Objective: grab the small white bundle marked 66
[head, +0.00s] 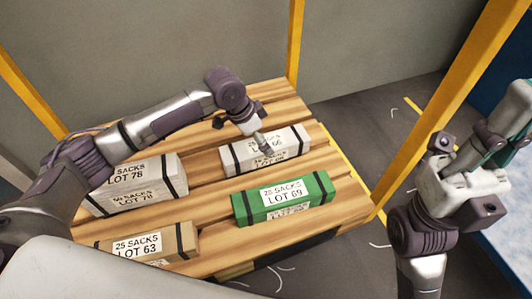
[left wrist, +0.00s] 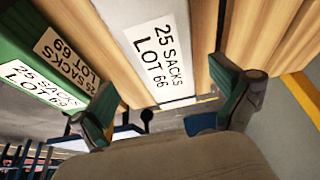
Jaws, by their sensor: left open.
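The small white bundle marked LOT 66 (head: 291,141) lies on the wooden slats at the back right, with two dark straps around it. In the left wrist view the white bundle (left wrist: 199,40) shows its "25 SACKS LOT 66" label. My left gripper (head: 264,143) is over the bundle in the head view. In the left wrist view its fingers (left wrist: 160,90) are open and spread, with the bundle's face between them; I cannot tell whether they touch it. My right gripper (head: 478,150) is off to the right, away from the bundles; its jaw state is unclear.
A green LOT 69 bundle (head: 318,195) lies just in front of the white one. A larger white LOT 78 bundle (head: 168,170) and a tan LOT 63 bundle (head: 185,240) sit to the left. Yellow posts (head: 295,45) stand around the wooden pallet (head: 345,205).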

